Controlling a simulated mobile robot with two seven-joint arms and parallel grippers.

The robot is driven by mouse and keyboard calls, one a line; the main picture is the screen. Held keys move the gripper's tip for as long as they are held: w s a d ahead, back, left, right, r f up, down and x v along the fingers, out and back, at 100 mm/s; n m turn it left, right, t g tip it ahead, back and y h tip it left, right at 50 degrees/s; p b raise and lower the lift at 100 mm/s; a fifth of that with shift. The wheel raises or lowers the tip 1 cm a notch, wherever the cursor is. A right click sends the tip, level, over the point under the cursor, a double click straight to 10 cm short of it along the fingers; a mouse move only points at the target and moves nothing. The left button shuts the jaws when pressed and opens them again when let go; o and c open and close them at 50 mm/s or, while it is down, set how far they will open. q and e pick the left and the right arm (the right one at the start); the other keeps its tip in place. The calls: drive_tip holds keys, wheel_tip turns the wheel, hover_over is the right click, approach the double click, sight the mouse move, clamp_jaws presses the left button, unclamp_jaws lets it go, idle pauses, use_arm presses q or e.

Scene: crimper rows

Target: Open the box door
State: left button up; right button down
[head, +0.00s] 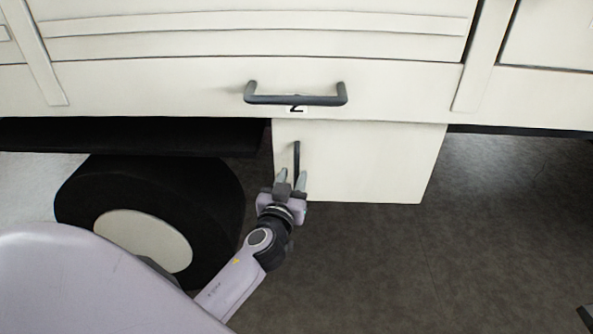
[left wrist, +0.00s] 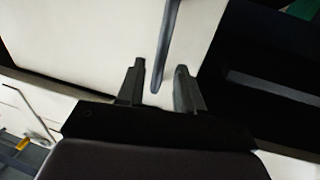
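The white box door (head: 365,165) hangs below a long drawer front in the head view and looks closed. It also fills the upper left of the left wrist view (left wrist: 85,40). A dark vertical bar handle (head: 297,150) sits near the door's left edge. My left gripper (head: 292,177) is at the handle's lower end, its fingers apart. In the left wrist view the handle (left wrist: 168,45) comes down between the two open fingertips; I cannot tell whether either touches it. My right gripper is not in view.
Above the door is a wide drawer front (head: 180,85) with a dark horizontal handle (head: 295,99) and a label "2". A black round object with a pale disc (head: 143,240) stands left of my arm. Dark floor (head: 480,240) is open to the right.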

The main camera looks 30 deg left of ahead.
sight(296, 172)
use_arm(q)
drive_tip(key=shift+x, duration=2)
clamp_jaws()
drive_tip(key=shift+s+d+f, duration=0.1)
